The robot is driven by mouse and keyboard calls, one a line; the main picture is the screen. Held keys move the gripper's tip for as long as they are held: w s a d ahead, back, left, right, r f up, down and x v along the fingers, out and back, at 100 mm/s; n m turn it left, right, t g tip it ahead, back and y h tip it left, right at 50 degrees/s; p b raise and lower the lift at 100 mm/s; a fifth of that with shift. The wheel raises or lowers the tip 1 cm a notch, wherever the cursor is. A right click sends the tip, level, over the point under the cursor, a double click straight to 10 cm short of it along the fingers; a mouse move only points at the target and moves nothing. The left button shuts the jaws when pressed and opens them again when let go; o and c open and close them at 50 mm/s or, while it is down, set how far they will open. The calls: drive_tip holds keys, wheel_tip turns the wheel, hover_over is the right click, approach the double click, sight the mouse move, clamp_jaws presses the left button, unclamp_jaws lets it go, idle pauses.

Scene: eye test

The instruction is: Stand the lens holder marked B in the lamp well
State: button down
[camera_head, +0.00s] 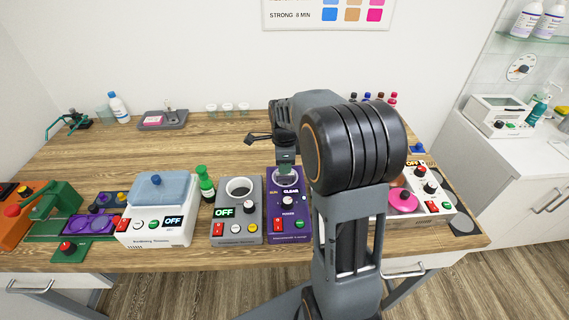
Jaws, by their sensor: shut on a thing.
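My gripper (286,157) points down over the purple device (289,222), just left of my large dark arm joint. It is shut on a small grey-green piece (286,169), partly hidden by the fingers. I cannot read any mark on it, so I cannot tell if it is lens holder B. The piece is at the round pale well (287,181) on the purple device; whether it is above or inside, I cannot tell. The purple device's display reads CLEAR. No well carries a readable lamp label.
A green bottle (206,184) stands left of the grey device. A white device with a blue lid (159,188) stands further left. A white device with a pink disc (403,200) is at right, partly behind my arm. The wooden table (130,155) has free room behind the devices.

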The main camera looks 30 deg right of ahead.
drive_tip(key=shift+f, duration=0.3)
drive_tip(key=c, duration=0.5)
unclamp_jaws()
drive_tip(key=shift+r+p, duration=2.3)
drive_tip(key=shift+r, duration=0.75)
drive_tip(key=shift+s+f, duration=0.1)
